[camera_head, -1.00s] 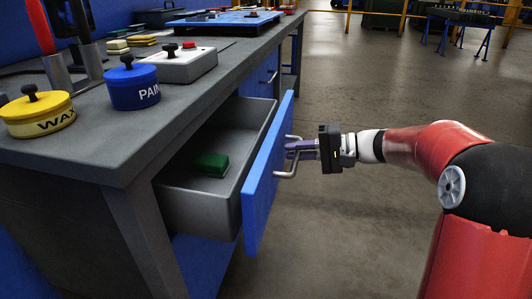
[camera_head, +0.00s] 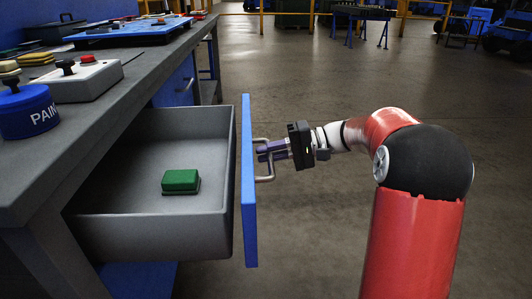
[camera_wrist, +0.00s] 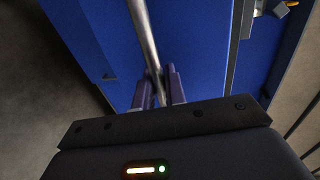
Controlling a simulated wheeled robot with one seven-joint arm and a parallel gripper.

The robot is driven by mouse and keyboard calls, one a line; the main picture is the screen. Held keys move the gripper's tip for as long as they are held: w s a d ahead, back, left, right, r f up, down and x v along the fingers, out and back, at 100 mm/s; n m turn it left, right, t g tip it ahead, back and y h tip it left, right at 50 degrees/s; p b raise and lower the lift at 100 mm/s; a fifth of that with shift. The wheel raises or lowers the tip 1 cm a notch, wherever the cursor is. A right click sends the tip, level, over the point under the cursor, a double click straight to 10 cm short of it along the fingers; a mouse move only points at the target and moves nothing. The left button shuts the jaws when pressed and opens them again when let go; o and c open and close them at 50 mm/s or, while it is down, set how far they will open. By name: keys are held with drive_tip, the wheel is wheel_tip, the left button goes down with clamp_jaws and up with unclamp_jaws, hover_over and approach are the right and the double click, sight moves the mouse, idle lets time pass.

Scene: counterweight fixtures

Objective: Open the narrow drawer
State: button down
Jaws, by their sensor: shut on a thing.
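The narrow drawer (camera_head: 150,225) is pulled well out of the grey workbench, and its grey inside shows. Its blue front (camera_head: 249,190) carries a bent metal bar handle (camera_head: 269,166). A green block (camera_head: 181,181) lies in the drawer. My gripper (camera_head: 265,151) is at the outer side of the front, shut on the handle. In the wrist view, the handle bar (camera_wrist: 143,40) runs between my two purple fingers (camera_wrist: 161,88), against the blue front (camera_wrist: 200,50).
On the bench top (camera_head: 105,110) are a blue paint tin (camera_head: 27,110), a grey box with knobs (camera_head: 78,80) and a blue tray (camera_head: 125,32). The floor (camera_head: 310,230) beside the drawer front is clear.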

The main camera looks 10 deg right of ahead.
drive_tip(key=c, duration=1.5)
unclamp_jaws()
drive_tip(key=shift+c, duration=0.2)
drive_tip(key=v, duration=0.7)
drive_tip(key=shift+d, duration=0.4)
